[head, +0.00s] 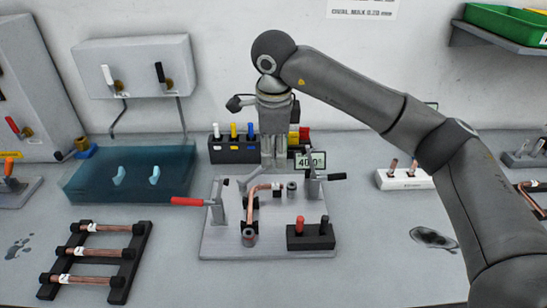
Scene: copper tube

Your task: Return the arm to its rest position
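My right arm (370,95) comes in from the right and reaches over the bench. Its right gripper (274,166) points down behind the bending fixture (225,243). The fingers look close together, but their opening is hard to judge from here. No object shows clearly between them. A bent copper tube (252,203) sits in the fixture, in front of the gripper and apart from it as far as I can tell. My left gripper is not in view.
A display reading 40 (310,161) and a rack with coloured handles (228,151) stand close to the gripper. A red-handled lever (187,201) sticks out left. A black rack with copper tubes (126,271) lies front left. A white block (405,181) stands right.

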